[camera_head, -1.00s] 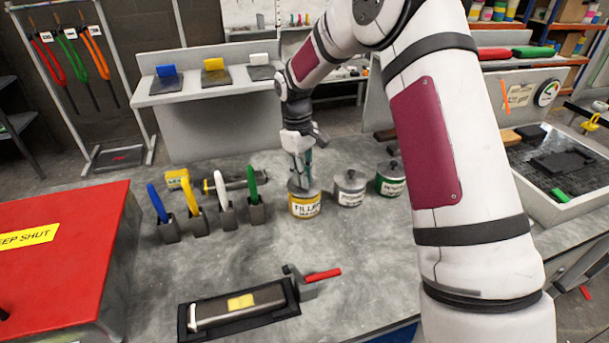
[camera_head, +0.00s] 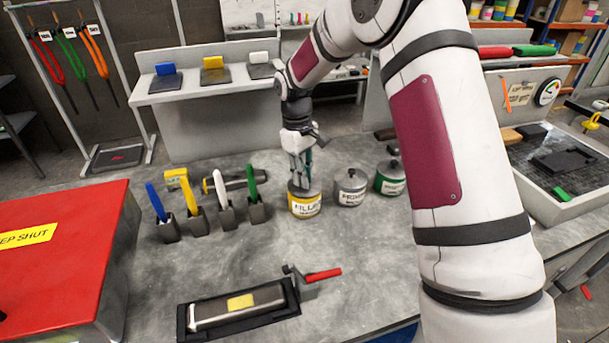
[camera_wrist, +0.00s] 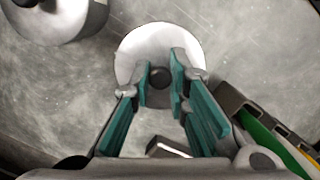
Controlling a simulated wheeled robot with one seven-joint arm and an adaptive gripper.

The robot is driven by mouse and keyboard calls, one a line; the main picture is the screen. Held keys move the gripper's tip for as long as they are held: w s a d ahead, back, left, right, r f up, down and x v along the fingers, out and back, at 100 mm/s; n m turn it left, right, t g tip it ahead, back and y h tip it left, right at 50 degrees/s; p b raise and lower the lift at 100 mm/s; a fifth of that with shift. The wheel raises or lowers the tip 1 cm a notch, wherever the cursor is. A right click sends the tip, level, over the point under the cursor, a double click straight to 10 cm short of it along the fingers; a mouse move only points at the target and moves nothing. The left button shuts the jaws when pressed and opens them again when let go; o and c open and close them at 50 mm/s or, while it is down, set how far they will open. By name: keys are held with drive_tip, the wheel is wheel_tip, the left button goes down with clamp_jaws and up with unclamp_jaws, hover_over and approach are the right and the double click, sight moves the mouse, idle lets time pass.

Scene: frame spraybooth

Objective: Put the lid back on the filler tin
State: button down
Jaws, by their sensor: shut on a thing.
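The filler tin (camera_head: 305,207) stands upright on the grey bench, with a yellow and white label. My gripper (camera_head: 301,184) points down directly over its top. In the wrist view a pale round lid (camera_wrist: 133,47) lies under my gripper (camera_wrist: 160,78). The teal-padded fingers are shut on the lid's dark round knob (camera_wrist: 159,75). The lid appears at the tin's top, but I cannot tell whether it is fully seated. The tin's body is hidden below the lid in the wrist view.
Two lidded tins, one grey-labelled (camera_head: 350,188) and one green-labelled (camera_head: 391,179), stand close to the right. Several coloured-handled tools in holders (camera_head: 226,214) stand to the left. A sanding block with a yellow label (camera_head: 240,303) lies in front. Bench between is clear.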

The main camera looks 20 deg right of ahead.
drive_tip(key=c, duration=1)
unclamp_jaws()
drive_tip(key=shift+r+p, duration=0.3)
drive_tip(key=shift+r, duration=3.2)
clamp_jaws()
